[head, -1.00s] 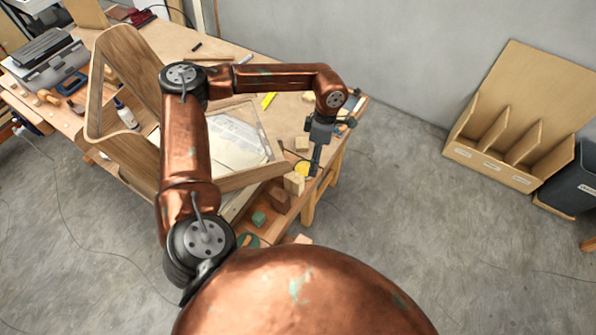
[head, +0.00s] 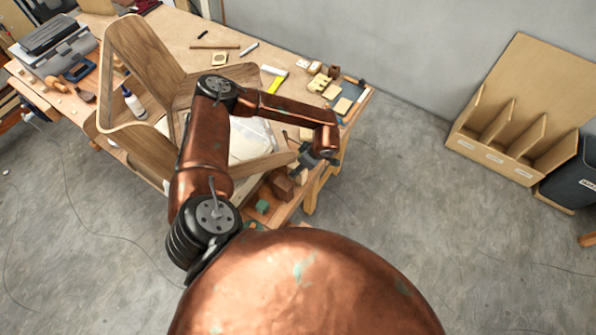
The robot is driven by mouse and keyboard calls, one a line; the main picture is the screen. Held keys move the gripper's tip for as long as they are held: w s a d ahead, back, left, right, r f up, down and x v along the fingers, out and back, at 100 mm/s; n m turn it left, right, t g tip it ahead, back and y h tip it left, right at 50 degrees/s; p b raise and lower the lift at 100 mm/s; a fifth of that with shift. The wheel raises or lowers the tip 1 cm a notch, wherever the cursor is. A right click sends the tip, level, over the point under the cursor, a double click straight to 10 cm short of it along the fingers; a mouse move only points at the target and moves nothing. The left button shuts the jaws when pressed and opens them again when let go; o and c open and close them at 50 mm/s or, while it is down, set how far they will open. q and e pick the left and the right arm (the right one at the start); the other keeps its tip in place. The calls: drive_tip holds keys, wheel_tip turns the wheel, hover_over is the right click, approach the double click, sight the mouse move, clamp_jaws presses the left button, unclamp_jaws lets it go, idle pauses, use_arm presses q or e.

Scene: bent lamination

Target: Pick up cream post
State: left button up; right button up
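A small cream block (head: 299,177), which looks like the cream post, shows at the right front corner of the workbench, partly hidden by my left gripper. My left gripper (head: 309,160) is right over it, at the end of the copper arm. The fingertips are small and partly covered by the gripper body, so I cannot tell whether they are open or touching the block. My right gripper is not in view.
A bent wood lamination (head: 144,48) stands on the workbench (head: 185,32) at left. Brown blocks (head: 282,187) and a green block (head: 262,207) lie near the cream block. Small cream pieces (head: 342,105) lie at the bench's right end.

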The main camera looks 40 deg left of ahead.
use_arm(q)
drive_tip(key=shift+a+f, duration=0.2)
drive_tip(key=shift+f, duration=0.15)
drive_tip(key=shift+c, duration=0.2)
clamp_jaws()
idle(0.4)
